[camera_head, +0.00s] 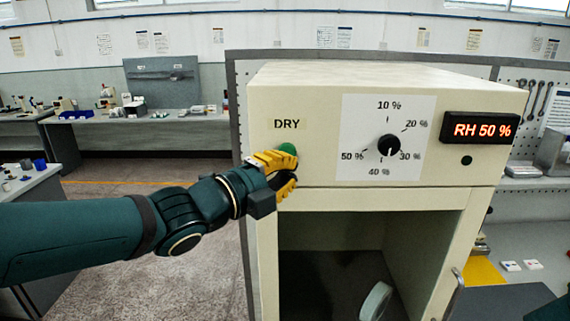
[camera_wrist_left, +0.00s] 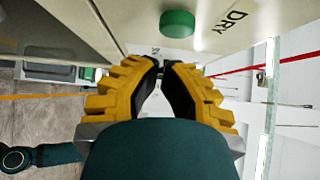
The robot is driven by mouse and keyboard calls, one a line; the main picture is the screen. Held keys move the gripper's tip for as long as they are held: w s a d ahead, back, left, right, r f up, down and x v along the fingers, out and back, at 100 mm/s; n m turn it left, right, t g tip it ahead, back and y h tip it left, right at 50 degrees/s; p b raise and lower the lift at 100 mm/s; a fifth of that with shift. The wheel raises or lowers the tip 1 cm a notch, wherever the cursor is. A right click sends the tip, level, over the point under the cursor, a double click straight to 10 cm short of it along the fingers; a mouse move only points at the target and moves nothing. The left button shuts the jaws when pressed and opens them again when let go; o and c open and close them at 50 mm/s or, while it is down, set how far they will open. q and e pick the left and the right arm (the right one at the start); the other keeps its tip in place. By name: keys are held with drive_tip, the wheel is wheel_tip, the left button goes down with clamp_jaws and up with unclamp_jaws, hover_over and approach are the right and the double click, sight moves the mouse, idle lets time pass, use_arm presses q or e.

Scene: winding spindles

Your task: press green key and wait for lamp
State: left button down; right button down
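The green key (camera_head: 288,149) sits on the front of the cream cabinet (camera_head: 330,75), just below the DRY label (camera_head: 287,124). It also shows in the left wrist view (camera_wrist_left: 177,23) as a round green button. My left gripper (camera_head: 293,172) has yellow fingers with black pads. Its tips come together with nothing held, close below the key; contact cannot be told. In the wrist view, the tips (camera_wrist_left: 160,66) appear apart from the key. A small round dark spot, possibly the lamp (camera_head: 467,160), shows unlit under the display. My right gripper is not seen.
A black knob (camera_head: 388,145) sits on a white percent dial. The red display (camera_head: 480,128) reads RH 50 %. The cabinet's lower compartment is open, with a pale round object (camera_head: 376,300) inside. Benches (camera_head: 150,130) stand at the left, beyond clear floor.

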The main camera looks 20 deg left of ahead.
use_arm(q)
drive_tip(key=shift+w+a, duration=0.2)
drive_tip(key=shift+w, duration=0.35)
drive_tip(key=shift+w+a, duration=0.15)
drive_tip(key=shift+w, duration=0.35)
